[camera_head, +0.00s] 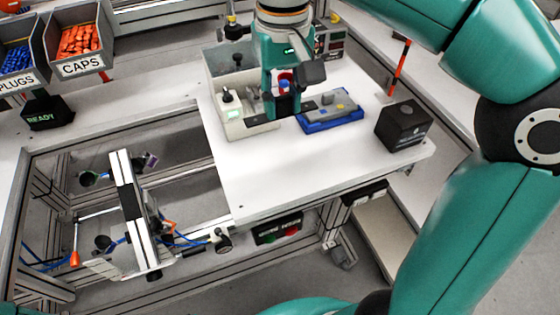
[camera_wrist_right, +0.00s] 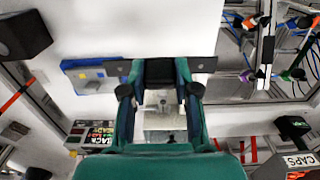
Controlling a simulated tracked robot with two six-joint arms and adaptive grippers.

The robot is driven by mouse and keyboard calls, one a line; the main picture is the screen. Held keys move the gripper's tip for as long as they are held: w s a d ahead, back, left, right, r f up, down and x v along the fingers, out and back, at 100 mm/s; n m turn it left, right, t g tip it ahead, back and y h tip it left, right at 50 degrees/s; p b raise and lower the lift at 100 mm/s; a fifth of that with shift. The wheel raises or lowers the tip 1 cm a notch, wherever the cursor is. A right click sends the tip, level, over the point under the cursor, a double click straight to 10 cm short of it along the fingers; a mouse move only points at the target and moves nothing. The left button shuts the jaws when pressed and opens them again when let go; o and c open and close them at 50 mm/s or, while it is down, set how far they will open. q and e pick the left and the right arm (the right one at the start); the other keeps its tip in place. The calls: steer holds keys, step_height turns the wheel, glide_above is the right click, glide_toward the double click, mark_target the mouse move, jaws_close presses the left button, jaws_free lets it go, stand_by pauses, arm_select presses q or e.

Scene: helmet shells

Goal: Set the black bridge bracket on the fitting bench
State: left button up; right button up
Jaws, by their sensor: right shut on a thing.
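My right gripper (camera_head: 285,108) points down over the white bench top (camera_head: 300,180), between a beige tray and a blue tray. In the right wrist view its two fingers (camera_wrist_right: 160,98) are shut on the black bridge bracket (camera_wrist_right: 158,72), a dark block with a flat bar reaching out on both sides, a hole near each end. The bracket lies across the fingertips. In the head view it is mostly hidden by the gripper, and I cannot tell whether it touches the bench. My left gripper is in neither view.
The beige tray (camera_head: 236,127) with small parts stands left of the right gripper. The blue tray (camera_head: 330,121) with a grey part lies to its right, then a black box (camera_head: 403,126). The bench front is clear. An open frame (camera_head: 128,200) with fixtures lies left.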

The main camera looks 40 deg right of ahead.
mark_target(283, 114)
step_height(283, 114, down, 16)
steer(key=shift+f+b, duration=0.1)
steer(key=shift+b, duration=0.95)
steer(key=shift+f, duration=0.15)
steer(key=o, duration=1)
steer(key=shift+o, duration=0.2)
steer(key=shift+r, duration=0.2)
step_height(283, 114, up, 11)
steer(key=shift+f+p, duration=0.1)
steer(key=shift+p, duration=0.7)
steer(key=shift+r, duration=0.65)
